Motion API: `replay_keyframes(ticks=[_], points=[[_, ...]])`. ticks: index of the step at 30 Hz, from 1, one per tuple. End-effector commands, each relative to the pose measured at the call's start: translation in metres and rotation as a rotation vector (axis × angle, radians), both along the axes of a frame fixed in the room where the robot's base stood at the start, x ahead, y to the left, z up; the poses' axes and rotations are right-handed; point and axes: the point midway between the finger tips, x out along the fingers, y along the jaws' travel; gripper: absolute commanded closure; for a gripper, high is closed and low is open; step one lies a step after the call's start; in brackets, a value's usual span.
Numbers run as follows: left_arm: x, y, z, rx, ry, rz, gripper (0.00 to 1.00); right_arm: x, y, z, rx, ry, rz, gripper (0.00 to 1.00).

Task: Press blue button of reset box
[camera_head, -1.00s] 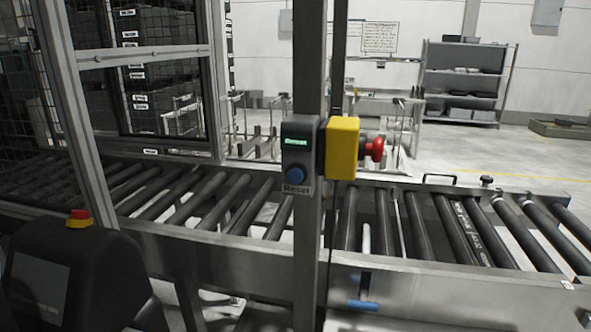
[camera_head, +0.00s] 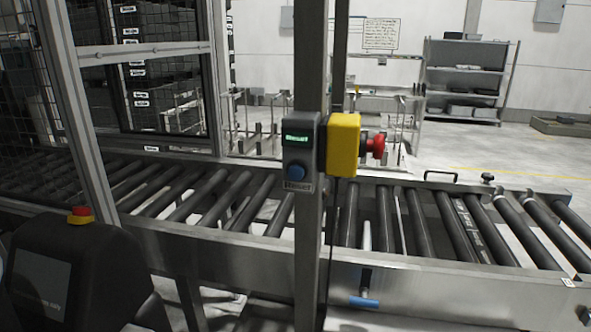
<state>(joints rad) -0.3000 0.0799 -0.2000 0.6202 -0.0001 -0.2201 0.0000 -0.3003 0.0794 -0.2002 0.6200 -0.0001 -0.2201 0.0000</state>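The grey reset box (camera_head: 299,150) is fixed to an upright metal post near the middle of the head view. Its round blue button (camera_head: 297,173) sits low on its face, below a lit green display (camera_head: 296,139). A label reading "Reset" (camera_head: 298,186) is under the button. Nothing covers the button. Neither of my grippers is in view.
A yellow box with a red emergency knob (camera_head: 375,146) is on the post's right side. A roller conveyor (camera_head: 440,270) runs across behind the post. A dark console with a red-and-yellow button (camera_head: 80,215) stands front left. A mesh cage frame (camera_head: 85,140) rises at left.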

Motion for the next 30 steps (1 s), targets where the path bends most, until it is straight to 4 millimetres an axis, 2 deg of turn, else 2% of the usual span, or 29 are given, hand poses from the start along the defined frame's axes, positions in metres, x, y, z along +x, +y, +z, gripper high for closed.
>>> replay_keyframes(ticks=[13,27,30], points=[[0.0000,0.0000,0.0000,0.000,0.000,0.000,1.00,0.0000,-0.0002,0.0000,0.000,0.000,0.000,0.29],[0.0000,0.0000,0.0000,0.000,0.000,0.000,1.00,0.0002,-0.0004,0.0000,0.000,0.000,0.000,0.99],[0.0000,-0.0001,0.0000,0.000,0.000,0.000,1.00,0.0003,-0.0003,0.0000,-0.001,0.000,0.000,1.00]])
